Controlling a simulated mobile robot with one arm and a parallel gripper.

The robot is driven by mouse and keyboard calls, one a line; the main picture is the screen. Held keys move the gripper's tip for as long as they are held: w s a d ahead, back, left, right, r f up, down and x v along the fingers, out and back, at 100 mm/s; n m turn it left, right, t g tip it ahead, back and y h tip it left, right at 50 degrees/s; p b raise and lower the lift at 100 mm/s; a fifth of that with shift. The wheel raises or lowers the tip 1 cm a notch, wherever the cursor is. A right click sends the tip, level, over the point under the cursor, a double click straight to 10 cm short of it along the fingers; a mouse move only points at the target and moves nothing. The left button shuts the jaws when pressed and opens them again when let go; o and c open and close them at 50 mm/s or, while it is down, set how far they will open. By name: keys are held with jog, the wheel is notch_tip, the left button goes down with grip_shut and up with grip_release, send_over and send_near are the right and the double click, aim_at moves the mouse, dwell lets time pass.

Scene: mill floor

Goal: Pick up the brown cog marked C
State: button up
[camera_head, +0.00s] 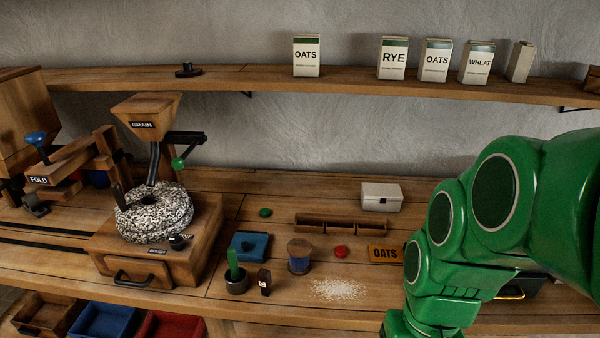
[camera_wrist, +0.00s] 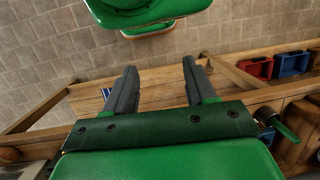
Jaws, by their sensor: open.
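A small dark brown upright piece (camera_head: 264,282) stands near the front of the bench in the head view, with a pale mark low on its face. It may be the brown cog marked C, but the letter is too small to read surely. It is just right of a dark pot (camera_head: 236,286) holding a green handle. My gripper (camera_wrist: 160,68) is open and empty in the wrist view, its two dark fingers apart. The small piece is not seen in that view. In the head view my arm covers the right side, and the gripper is out of sight.
A stone mill (camera_head: 154,213) stands left. Around the small piece are a blue tile (camera_head: 249,246), a wooden spool (camera_head: 299,262), a red knob (camera_head: 341,252), spilled flour (camera_head: 339,290) and an OATS plate (camera_head: 385,254).

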aim_at(270, 282)
jog(key=w+a+f+m+g+y, duration=0.1)
jog(key=w+a+f+m+y, duration=0.1)
jog(key=w+a+y, duration=0.35)
jog(key=w+a+f+m+g+y, duration=0.1)
jog(key=w+a+f+m+y, duration=0.15)
jog(key=a, duration=0.55)
jog(key=w+a+f+m+g+y, duration=0.1)
jog(key=w+a+m+y, duration=0.2)
jog(key=a, duration=0.4)
jog(key=w+f+m+t+y, duration=0.2)
jog(key=w+f+m+t, duration=0.1)
jog(key=w+m, duration=0.1)
jog(key=w+f+m+t+y, duration=0.1)
jog(key=w+f+m+t, duration=0.2)
jog(key=w, duration=0.3)
jog(key=w+f+m+t+y, duration=0.2)
jog(key=w+f+m+t, duration=0.1)
jog(key=w+f+m, duration=0.2)
jog(key=shift+w+a+f+m+y, duration=0.15)
jog(key=shift+f+m+y, duration=0.05)
jog(key=shift+m+y, duration=0.15)
jog(key=shift+w+f, duration=0.2)
jog(key=shift+f, duration=0.2)
jog(key=shift+x, duration=3.85)
jog(key=shift+w+f, duration=0.15)
jog(key=shift+w, duration=0.05)
grip_shut()
